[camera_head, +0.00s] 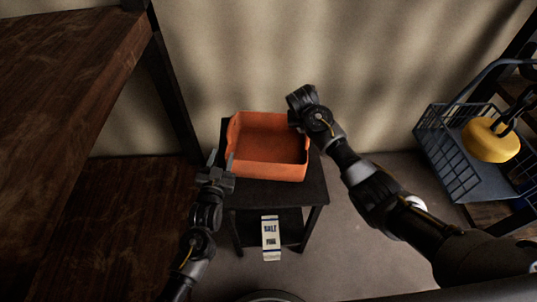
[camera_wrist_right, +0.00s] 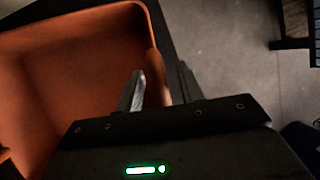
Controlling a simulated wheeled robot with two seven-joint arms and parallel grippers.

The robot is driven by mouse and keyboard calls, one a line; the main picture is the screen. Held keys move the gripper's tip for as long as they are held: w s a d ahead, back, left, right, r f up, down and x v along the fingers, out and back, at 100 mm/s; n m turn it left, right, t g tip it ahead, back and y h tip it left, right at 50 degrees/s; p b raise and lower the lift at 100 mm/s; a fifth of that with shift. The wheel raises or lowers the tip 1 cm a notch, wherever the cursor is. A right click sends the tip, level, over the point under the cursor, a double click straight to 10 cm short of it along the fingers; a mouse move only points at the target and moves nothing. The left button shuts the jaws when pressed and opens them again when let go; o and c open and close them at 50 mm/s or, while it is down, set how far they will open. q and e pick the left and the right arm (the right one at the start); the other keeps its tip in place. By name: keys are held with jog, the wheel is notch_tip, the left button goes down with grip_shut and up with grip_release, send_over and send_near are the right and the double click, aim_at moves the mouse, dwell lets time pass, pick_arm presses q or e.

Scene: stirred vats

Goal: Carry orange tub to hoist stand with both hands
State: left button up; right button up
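The orange tub (camera_head: 268,148) is empty and sits upright on a small black stand (camera_head: 290,193). It also shows in the right wrist view (camera_wrist_right: 75,70). My left gripper (camera_head: 220,158) is open at the tub's left wall, near its front corner; one finger overlaps the wall in the picture, and contact cannot be told. My right gripper (camera_wrist_right: 163,85) is open around the tub's right wall, one finger inside and one outside, with gaps visible. In the head view my right wrist hides its fingers. I cannot identify a hoist stand for certain.
A salt carton (camera_head: 270,236) stands on the black stand's lower shelf. A blue wire basket (camera_head: 447,150) with a yellow object (camera_head: 490,140) is at the right. A dark wooden shelf (camera_head: 65,70) is at the left. Bare floor (camera_head: 350,255) lies right of the stand.

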jog(key=v, duration=1.2)
